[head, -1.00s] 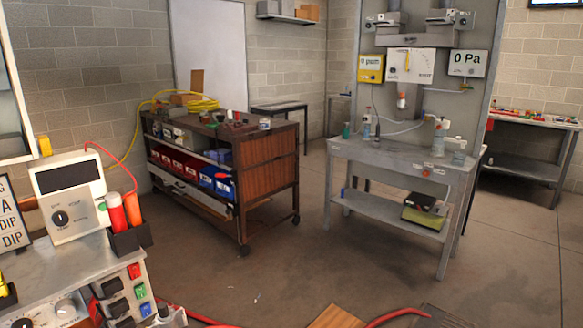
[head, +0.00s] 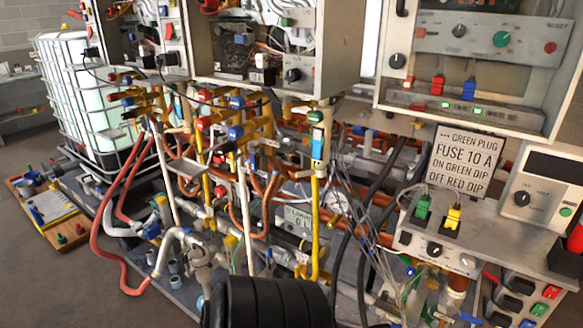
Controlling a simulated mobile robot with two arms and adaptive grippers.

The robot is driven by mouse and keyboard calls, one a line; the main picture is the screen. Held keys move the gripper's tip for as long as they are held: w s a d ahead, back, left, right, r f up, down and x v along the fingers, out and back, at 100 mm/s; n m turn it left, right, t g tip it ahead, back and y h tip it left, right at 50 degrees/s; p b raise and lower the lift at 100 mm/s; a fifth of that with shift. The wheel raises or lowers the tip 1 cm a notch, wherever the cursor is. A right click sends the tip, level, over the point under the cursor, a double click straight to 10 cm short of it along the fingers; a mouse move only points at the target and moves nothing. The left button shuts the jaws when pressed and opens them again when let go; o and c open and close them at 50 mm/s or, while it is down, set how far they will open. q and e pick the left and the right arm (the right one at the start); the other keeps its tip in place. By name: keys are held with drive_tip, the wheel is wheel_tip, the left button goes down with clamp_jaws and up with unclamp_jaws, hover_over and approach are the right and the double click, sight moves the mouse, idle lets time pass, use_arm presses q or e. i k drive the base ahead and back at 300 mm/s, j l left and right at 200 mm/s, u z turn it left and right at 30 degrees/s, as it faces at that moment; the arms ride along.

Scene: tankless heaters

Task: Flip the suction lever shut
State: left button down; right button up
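I cannot tell which part is the suction lever. The pipework in the middle of the head view carries several small valve handles, among them a red one (head: 206,122) and a blue one (head: 236,132). A blue fitting (head: 151,229) sits lower left on the grey piping, by a red hose (head: 128,289). Many valves are small or partly hidden behind pipes and hoses, so their settings cannot be read. Neither of my grippers is in view.
A white caged tank (head: 75,85) stands at the back left. A control bench (head: 490,235) with a "FUSE 10 A" sign (head: 462,160) is at the right. A black ribbed cylinder (head: 268,303) blocks part of the lower foreground. Bare floor (head: 60,290) lies at the lower left.

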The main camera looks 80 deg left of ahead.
sight(184, 228)
drive_tip(key=u, duration=1.9)
